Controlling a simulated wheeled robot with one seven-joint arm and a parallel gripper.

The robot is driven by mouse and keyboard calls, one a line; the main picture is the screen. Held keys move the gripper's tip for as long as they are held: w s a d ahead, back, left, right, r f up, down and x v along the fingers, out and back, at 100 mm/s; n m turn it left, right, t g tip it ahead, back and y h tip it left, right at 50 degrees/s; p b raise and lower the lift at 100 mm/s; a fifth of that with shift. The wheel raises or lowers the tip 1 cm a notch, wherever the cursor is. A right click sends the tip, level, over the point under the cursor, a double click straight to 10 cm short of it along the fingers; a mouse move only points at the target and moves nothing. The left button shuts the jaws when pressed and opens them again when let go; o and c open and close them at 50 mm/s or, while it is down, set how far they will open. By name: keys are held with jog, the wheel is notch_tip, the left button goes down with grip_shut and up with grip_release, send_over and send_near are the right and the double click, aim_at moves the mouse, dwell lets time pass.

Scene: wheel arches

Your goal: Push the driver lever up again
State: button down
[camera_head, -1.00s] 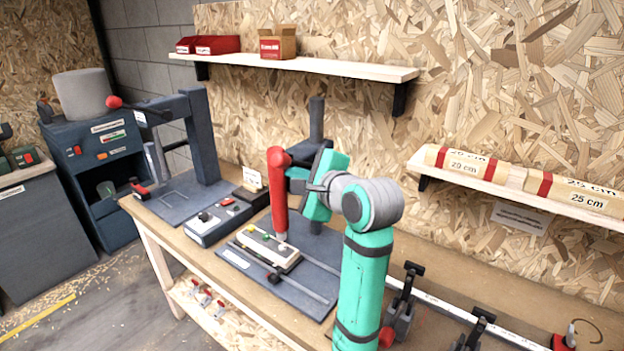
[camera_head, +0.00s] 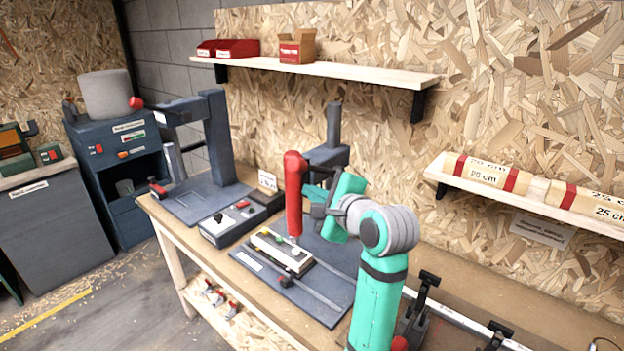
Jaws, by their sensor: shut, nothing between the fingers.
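The red driver (camera_head: 294,196) stands upright on its dark column stand (camera_head: 333,130), with its pale tip low over the small work board (camera_head: 280,252). I cannot pick out its lever clearly; my arm covers the area right of the red body. My gripper (camera_head: 316,203) is beside the driver on its right, with the teal hand behind it. The fingers are small and partly hidden, and I see nothing held in them. I cannot tell whether they touch the driver or the lever.
A control box (camera_head: 232,222) and a dark machine frame (camera_head: 213,140) stand to the left on the workbench (camera_head: 168,222). A wall shelf (camera_head: 340,70) hangs above, and another shelf (camera_head: 545,192) is at the right. Black clamps (camera_head: 418,305) stand at the bench's front right.

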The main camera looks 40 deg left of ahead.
jog(key=d+r, duration=0.4)
jog(key=d, duration=0.5)
jog(key=shift+d+r, duration=0.15)
jog(key=shift+d, duration=0.1)
jog(key=shift+w+a, duration=0.15)
